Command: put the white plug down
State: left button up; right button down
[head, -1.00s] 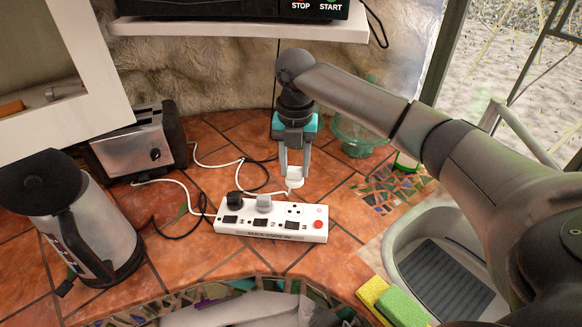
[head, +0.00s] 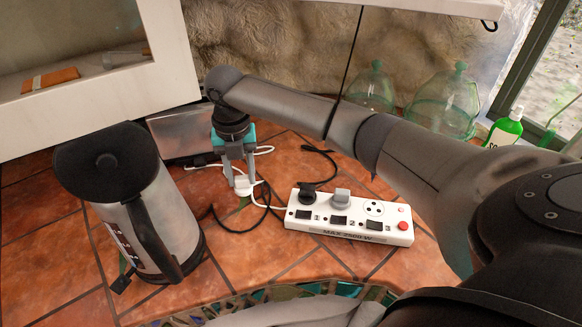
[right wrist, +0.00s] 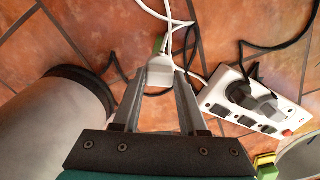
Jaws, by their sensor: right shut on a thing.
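The white plug (head: 243,186) is held between the fingertips of my right gripper (head: 240,176), just left of the power strip. In the right wrist view the white plug (right wrist: 160,72) sits at the tips of both fingers, with its white cord running off beyond it. My right gripper (right wrist: 160,84) is shut on it. I cannot tell whether the plug touches the counter. The white power strip (head: 349,217) has a black plug (head: 308,194) and a grey plug (head: 341,196) in it, and one socket is bare. My left gripper is not in view.
A steel kettle (head: 150,225) stands close left of my right gripper. The toaster (head: 180,134) is behind it, partly hidden. Black and white cords lie around the plug. Tiled counter (head: 265,255) is clear in front. Green glass covers (head: 445,103) and a green bottle (head: 505,128) stand at the back right.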

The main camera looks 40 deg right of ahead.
jog(key=d, duration=0.5)
jog(key=s+d, duration=0.1)
jog(key=d, duration=0.5)
jog(key=s+d, duration=0.1)
jog(key=d, duration=0.4)
jog(key=shift+d, duration=0.4)
jog(key=shift+f+b, duration=0.45)
jog(key=shift+f, duration=1.25)
jog(key=shift+s+f, duration=0.1)
jog(key=shift+c, duration=2.2)
grip_release()
jog(key=shift+f, duration=0.1)
notch_tip(320, 180, up, 8)
jog(key=p, duration=0.1)
jog(key=shift+f, duration=0.1)
